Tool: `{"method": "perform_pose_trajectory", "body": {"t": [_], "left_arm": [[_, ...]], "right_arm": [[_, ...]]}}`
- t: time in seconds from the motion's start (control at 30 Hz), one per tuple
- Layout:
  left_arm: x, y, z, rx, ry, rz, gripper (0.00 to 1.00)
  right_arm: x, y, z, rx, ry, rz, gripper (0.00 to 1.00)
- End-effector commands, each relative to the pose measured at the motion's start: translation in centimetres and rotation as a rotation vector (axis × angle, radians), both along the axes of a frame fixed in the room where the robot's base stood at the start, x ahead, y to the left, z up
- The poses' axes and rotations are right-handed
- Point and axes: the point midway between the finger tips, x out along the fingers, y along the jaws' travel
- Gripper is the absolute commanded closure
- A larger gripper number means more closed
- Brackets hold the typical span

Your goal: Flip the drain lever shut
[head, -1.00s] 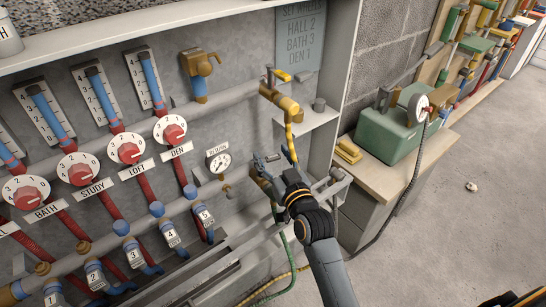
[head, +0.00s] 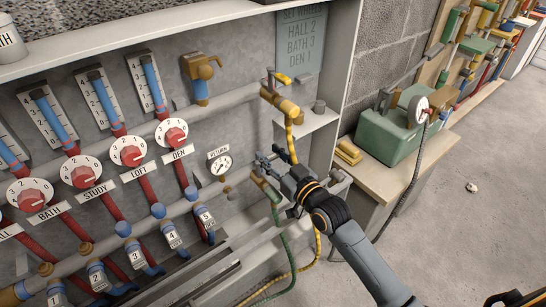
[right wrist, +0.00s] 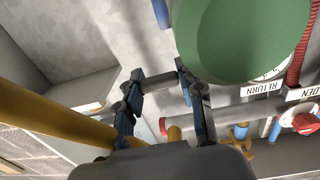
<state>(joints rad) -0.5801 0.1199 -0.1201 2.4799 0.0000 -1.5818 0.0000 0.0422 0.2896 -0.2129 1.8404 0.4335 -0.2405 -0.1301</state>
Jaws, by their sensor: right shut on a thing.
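The drain valve (head: 258,181) sits at the right end of the lower pipe, with a green hose (head: 283,235) hanging from it. My right gripper (head: 268,160) is at this valve, just right of the return gauge. In the right wrist view, its two fingers (right wrist: 162,95) stand either side of a short dark grey bar (right wrist: 160,80), which appears to be the drain lever. The gripper is shut on it. A large green round part (right wrist: 240,35) lies close beside the fingers. The lever is mostly hidden by the fingers in the head view.
The return gauge (head: 221,163) is on the wall just left of the gripper. A yellow hose (head: 290,135) runs down close behind the gripper from the upper brass valve (head: 279,100). A green pump box (head: 390,130) stands on the bench at right. Open floor lies further right.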

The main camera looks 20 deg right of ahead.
Motion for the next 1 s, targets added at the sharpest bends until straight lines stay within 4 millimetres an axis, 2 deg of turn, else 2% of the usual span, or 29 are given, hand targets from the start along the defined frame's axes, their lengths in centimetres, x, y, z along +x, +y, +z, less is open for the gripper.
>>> {"method": "perform_pose_trajectory", "body": {"t": [0.5, 0.53, 0.63, 1.0], "left_arm": [[0.03, 0.00, -0.21, 0.000, -0.002, 0.000, 0.44], [0.04, 0.00, -0.21, 0.000, -0.002, 0.000, 0.44], [0.04, 0.00, -0.21, 0.000, -0.002, 0.000, 0.44], [0.06, 0.00, -0.24, 0.000, -0.002, 0.000, 0.44]], "right_arm": [[0.22, 0.01, 0.18, 0.003, -0.002, 0.050, 0.94], [0.22, 0.01, 0.18, 0.003, -0.002, 0.050, 0.61], [0.21, 0.00, 0.16, 0.003, -0.002, 0.049, 0.41], [-0.09, -0.12, 0.01, 0.001, 0.000, 0.049, 0.39]]}}
